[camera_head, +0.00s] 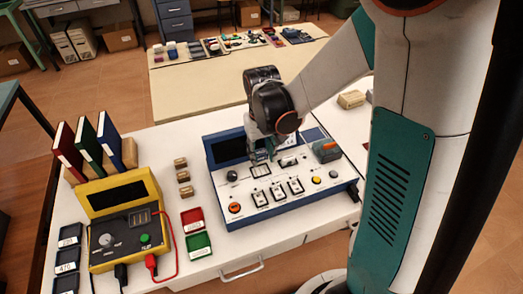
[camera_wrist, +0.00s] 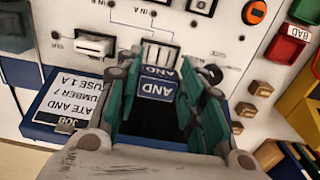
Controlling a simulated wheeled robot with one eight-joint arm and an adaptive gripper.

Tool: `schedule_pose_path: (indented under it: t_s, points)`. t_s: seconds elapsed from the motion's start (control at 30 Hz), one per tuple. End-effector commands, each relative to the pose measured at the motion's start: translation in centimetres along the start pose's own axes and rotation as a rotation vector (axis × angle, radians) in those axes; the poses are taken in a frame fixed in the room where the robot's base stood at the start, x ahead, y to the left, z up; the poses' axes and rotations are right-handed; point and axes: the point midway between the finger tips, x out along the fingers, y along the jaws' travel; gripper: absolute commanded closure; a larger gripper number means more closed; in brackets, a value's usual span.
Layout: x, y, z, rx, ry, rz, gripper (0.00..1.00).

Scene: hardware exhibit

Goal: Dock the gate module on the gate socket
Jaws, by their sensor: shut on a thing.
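My gripper (camera_wrist: 166,75) is shut on the gate module (camera_wrist: 155,88), a small blue block marked AND, held between the teal fingers. In the head view my gripper (camera_head: 262,153) is low over the blue-edged white panel, and the module is mostly hidden by the fingers. The gate socket (camera_wrist: 160,54) appears as a dark-framed pale slot just beyond the module in the wrist view; it also shows in the head view (camera_head: 261,170) just in front of the fingers. The module lies at the socket's near edge; I cannot tell whether they touch.
The panel (camera_head: 285,207) carries several switches, knobs and a dark screen (camera_head: 229,148). Left are small blocks (camera_head: 183,177), red (camera_head: 193,219) and green (camera_head: 198,244) trays, and a yellow meter (camera_head: 122,190).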

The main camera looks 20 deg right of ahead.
Motion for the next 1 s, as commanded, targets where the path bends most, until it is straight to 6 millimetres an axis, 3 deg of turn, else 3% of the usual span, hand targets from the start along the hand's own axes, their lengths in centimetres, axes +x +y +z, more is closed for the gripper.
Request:
schedule_pose_path:
  t_s: [0.63, 1.0]
  points:
    - [5.2, 0.0, 0.0, -0.001, 0.0, 0.0, 0.86]
    - [5.7, 0.0, 0.0, -0.001, 0.0, 0.0, 0.86]
